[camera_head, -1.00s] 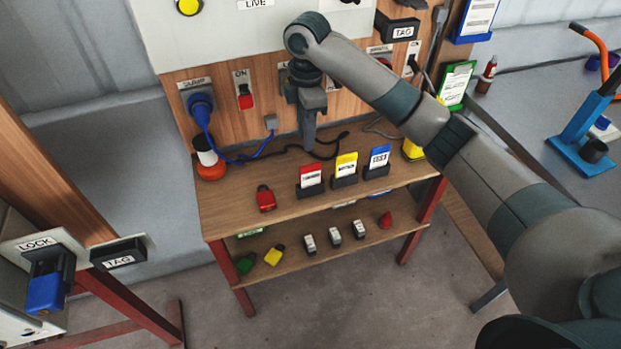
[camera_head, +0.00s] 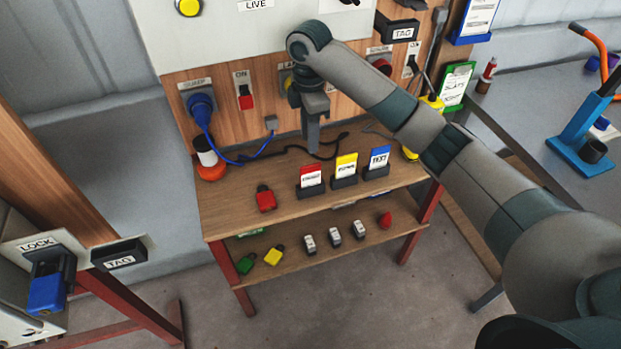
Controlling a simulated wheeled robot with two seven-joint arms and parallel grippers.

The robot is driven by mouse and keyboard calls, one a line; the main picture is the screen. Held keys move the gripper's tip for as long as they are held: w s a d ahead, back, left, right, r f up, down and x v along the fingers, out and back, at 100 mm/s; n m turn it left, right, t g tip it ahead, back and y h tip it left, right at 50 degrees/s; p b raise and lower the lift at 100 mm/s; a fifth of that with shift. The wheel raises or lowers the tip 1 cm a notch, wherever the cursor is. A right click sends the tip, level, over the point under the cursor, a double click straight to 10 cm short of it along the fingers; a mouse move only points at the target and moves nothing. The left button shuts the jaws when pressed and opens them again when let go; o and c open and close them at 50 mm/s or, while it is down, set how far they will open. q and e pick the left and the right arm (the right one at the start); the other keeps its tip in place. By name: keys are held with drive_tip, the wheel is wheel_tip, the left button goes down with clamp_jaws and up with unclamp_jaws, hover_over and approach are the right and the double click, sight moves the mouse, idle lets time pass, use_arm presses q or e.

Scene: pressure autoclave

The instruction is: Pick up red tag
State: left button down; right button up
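The red tag (camera_head: 311,175) stands upright in a dark holder (camera_head: 310,189) on the upper wooden shelf, at the left of a row of three tags. A yellow tag (camera_head: 346,164) and a blue tag (camera_head: 379,157) stand to its right in their own holders. My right gripper (camera_head: 313,147) points down above and just behind the red tag, apart from it. Its fingers are seen edge-on, so I cannot tell how far they are apart. Nothing shows held in it. My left gripper is out of view.
A red padlock (camera_head: 265,198) lies left of the red tag on the upper shelf (camera_head: 228,205). Cables run behind the tags. The lower shelf (camera_head: 300,258) holds several small items. A panel with switches and plugs rises behind.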

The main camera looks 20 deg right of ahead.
drive_tip(key=p, duration=0.2)
hover_over(311, 172)
drive_tip(key=f, duration=0.7)
drive_tip(key=shift+w+a, duration=0.1)
drive_tip(key=shift+w, duration=0.25)
drive_tip(key=shift+f, duration=0.5)
drive_tip(key=shift+f+p, duration=0.4)
drive_tip(key=shift+f, duration=0.05)
wheel_tip(311, 172, down, 3)
drive_tip(key=shift+s+f+p, duration=0.1)
drive_tip(key=shift+s+p, duration=0.05)
drive_tip(key=shift+p, duration=0.55)
drive_tip(key=shift+f, duration=0.55)
clamp_jaws()
